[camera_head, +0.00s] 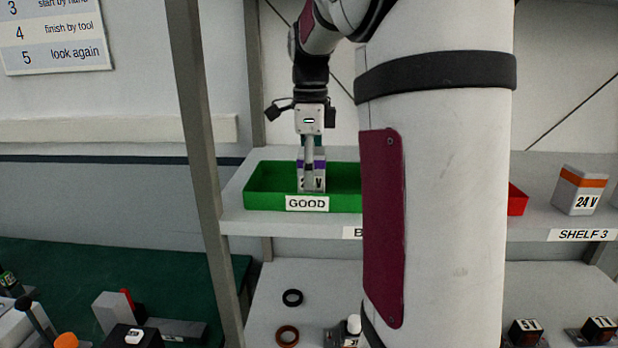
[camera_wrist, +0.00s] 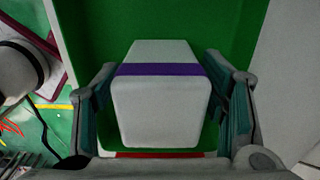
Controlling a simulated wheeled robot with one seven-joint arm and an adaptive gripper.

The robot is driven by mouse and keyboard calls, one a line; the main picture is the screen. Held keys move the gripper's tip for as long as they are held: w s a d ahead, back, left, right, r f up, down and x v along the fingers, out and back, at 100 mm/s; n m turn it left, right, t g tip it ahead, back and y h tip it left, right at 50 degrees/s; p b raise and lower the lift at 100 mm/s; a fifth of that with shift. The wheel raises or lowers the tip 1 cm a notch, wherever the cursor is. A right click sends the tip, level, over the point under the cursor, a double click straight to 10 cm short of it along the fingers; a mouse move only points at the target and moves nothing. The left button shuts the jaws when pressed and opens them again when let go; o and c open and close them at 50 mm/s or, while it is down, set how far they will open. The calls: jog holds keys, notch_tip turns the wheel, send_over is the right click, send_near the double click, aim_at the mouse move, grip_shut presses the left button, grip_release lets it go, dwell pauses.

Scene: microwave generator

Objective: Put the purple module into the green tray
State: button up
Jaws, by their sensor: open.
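The purple module is a white block with a purple band. It appears in the head view (camera_head: 312,182) inside the green tray (camera_head: 262,185), which carries a "GOOD" label and stands on a shelf. In the wrist view the module (camera_wrist: 160,108) sits between the two fingers, with the green tray (camera_wrist: 95,25) around and behind it. My gripper (camera_head: 311,178) is at the module from above. In the wrist view my gripper (camera_wrist: 165,110) is open, with a finger on each side of the module and small gaps beside it. The module's underside is hidden.
A white module with an orange band (camera_head: 581,190) marked "24 V" stands on the shelf at right. A red tray (camera_head: 517,199) is partly hidden behind my arm. A metal post (camera_head: 200,150) rises left of the green tray. Black (camera_head: 292,297) and brown rings (camera_head: 287,335) lie on the lower shelf.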

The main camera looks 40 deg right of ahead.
notch_tip(320, 180, up, 6)
jog(key=shift+w+f+b, duration=0.1)
jog(key=shift+w+b, duration=0.05)
jog(key=shift+b, duration=0.5)
jog(key=shift+r, duration=0.2)
